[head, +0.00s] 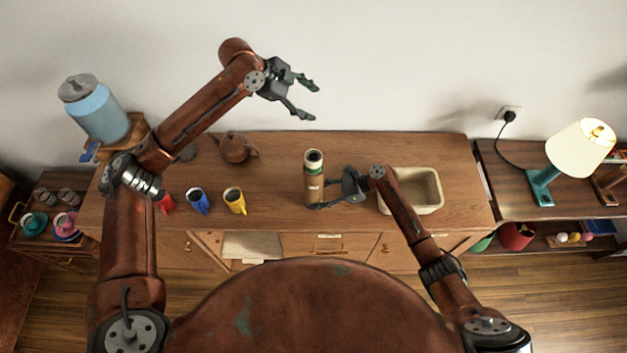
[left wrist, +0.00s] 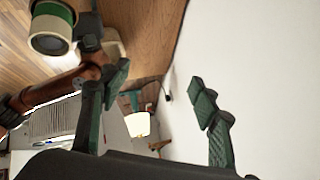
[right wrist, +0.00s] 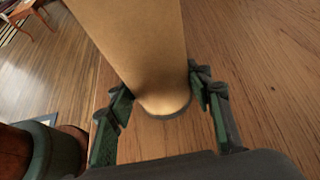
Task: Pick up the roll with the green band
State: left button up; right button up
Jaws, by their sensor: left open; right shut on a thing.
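The roll with the green band (head: 314,182) is a tan upright cylinder with a dark green band near its top, over the middle of the wooden cabinet top. My right gripper (head: 332,192) is shut on its lower part from the right. In the right wrist view the tan roll (right wrist: 140,50) stands between the fingers; its band is out of that view. The roll's top and green band (left wrist: 52,25) show in the left wrist view. I cannot tell whether its base touches the wood. My left gripper (head: 307,99) is open and empty, high near the wall.
Red (head: 165,203), blue (head: 198,201) and yellow (head: 235,200) mugs stand left of the roll, with a brown teapot (head: 237,147) behind. A cream basin (head: 418,191) is close on the right, partly behind my right arm. A lit lamp (head: 580,147) stands farther right.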

pick_arm(q)
jog(key=s+d+m+g+y, duration=0.2)
jog(key=s+d+m+y, duration=0.1)
jog(key=s+m, duration=0.25)
jog(key=m+g+y, duration=0.1)
jog(key=m+y, duration=0.4)
jog(key=m, duration=0.1)
send_near(314, 156)
jog(key=shift+w, duration=0.4)
notch_tip(314, 156, down, 6)
jog(key=shift+s+a+f, duration=0.1)
jog(key=shift+s+f, duration=0.1)
jog(key=shift+f, duration=1.15)
jog(key=shift+s+a+f, duration=0.1)
jog(key=shift+s+f, duration=0.1)
jog(key=shift+f, duration=1.15)
grip_shut()
